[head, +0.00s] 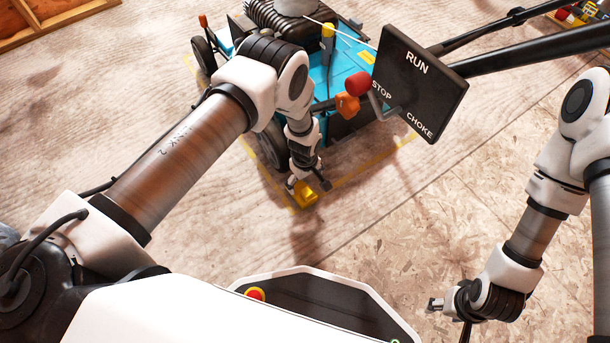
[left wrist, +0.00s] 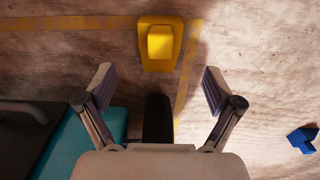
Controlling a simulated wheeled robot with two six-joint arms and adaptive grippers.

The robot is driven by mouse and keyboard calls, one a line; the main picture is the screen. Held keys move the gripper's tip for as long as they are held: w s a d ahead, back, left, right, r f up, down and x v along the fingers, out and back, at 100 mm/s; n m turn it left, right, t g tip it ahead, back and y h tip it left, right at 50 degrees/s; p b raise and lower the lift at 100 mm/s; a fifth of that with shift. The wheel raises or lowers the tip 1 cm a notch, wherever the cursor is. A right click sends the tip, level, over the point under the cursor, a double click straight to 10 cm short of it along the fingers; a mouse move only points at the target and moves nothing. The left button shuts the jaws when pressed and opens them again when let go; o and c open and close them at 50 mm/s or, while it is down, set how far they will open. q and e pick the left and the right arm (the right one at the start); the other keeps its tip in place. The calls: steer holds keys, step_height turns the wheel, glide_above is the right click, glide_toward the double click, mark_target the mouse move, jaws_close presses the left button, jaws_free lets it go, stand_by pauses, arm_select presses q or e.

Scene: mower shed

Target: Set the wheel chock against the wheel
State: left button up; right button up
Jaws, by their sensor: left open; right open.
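The yellow wheel chock (head: 305,194) lies on the floor by the yellow tape, partly hidden by my left gripper in the head view. It also shows in the left wrist view (left wrist: 160,43), beyond the fingertips. My left gripper (left wrist: 159,83) is open and empty; in the head view it points down close above the chock. A black rounded part, apparently a mower wheel (left wrist: 157,120), shows between its fingers, with a small gap of floor to the chock. Another mower wheel (head: 271,150) is at the near left side. My right gripper (head: 435,304) is open and empty, away at the lower right.
The blue mower (head: 350,125) stands inside the yellow tape; its handle bars and a RUN/STOP/CHOKE panel (head: 420,82) reach up to the right. A small blue object (left wrist: 302,140) lies on the floor. The wooden floor between my arms is clear.

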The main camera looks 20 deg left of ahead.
mark_target(305, 189)
arm_select(q)
step_height(305, 189, down, 8)
steer(key=b, duration=0.4)
steer(key=shift+r, duration=0.1)
steer(key=shift+a, duration=0.1)
steer(key=c, duration=1.4)
